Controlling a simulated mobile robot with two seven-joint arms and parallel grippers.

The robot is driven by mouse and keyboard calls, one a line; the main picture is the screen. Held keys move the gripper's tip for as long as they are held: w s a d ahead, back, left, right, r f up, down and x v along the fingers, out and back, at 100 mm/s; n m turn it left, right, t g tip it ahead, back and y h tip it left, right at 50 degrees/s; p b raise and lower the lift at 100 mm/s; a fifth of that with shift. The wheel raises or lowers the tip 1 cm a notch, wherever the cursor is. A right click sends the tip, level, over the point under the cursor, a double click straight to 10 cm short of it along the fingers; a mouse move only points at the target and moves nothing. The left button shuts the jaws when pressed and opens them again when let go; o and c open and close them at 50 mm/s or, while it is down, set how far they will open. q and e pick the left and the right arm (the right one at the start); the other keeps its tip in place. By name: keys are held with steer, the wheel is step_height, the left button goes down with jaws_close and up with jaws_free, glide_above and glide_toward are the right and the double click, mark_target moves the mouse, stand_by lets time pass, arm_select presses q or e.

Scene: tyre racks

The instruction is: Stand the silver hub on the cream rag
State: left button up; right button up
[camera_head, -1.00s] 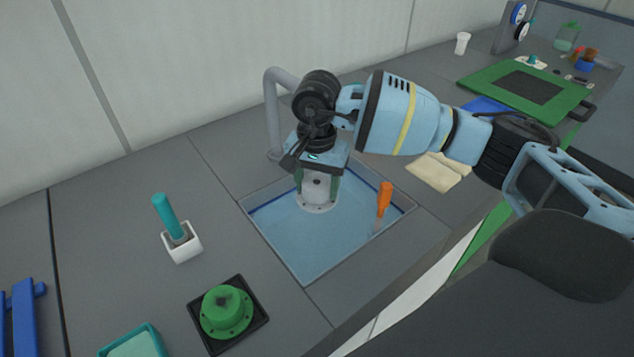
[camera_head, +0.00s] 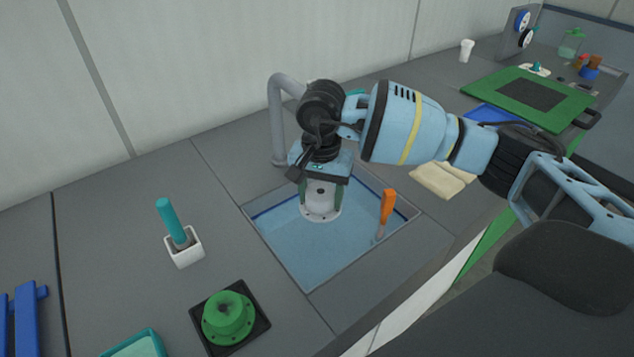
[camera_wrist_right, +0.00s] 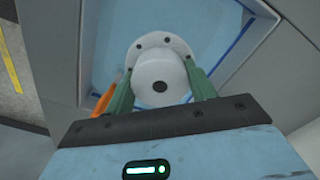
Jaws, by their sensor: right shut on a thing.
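The silver hub (camera_head: 319,205) is upright in or just above the blue-lined basin, its flange at the bottom; whether it touches the basin floor I cannot tell. My right gripper (camera_head: 321,190) comes down from above and is shut on the hub's upper part. In the right wrist view the hub (camera_wrist_right: 160,80) sits between the two green fingers (camera_wrist_right: 162,90). The cream rag (camera_head: 442,180) lies flat on the counter to the right of the basin, partly behind my right arm. My left gripper is not in view.
The basin (camera_head: 290,265) also holds an orange-handled tool (camera_head: 387,207) near its right side. A grey tap (camera_head: 276,120) stands behind it. A green hub (camera_head: 229,318) on a black tray, a white pot (camera_head: 185,248) with a teal handle, and a green mat (camera_head: 500,95) are around.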

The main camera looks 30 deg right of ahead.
steer(key=s+a+n, duration=0.1)
steer(key=s+n, duration=0.2)
steer(key=s, duration=0.1)
steer(key=s+a+n, duration=0.1)
steer(key=s+n, duration=0.1)
steer(key=s, duration=0.2)
steer(key=s+a+n, duration=0.1)
steer(key=s+n, duration=0.2)
steer(key=s, duration=0.2)
steer(key=shift+a+f+n, duration=0.1)
steer(key=shift+a+n, duration=0.05)
steer(key=shift+n, duration=0.15)
steer(key=shift+s+a, duration=0.1)
steer(key=shift+s, duration=0.2)
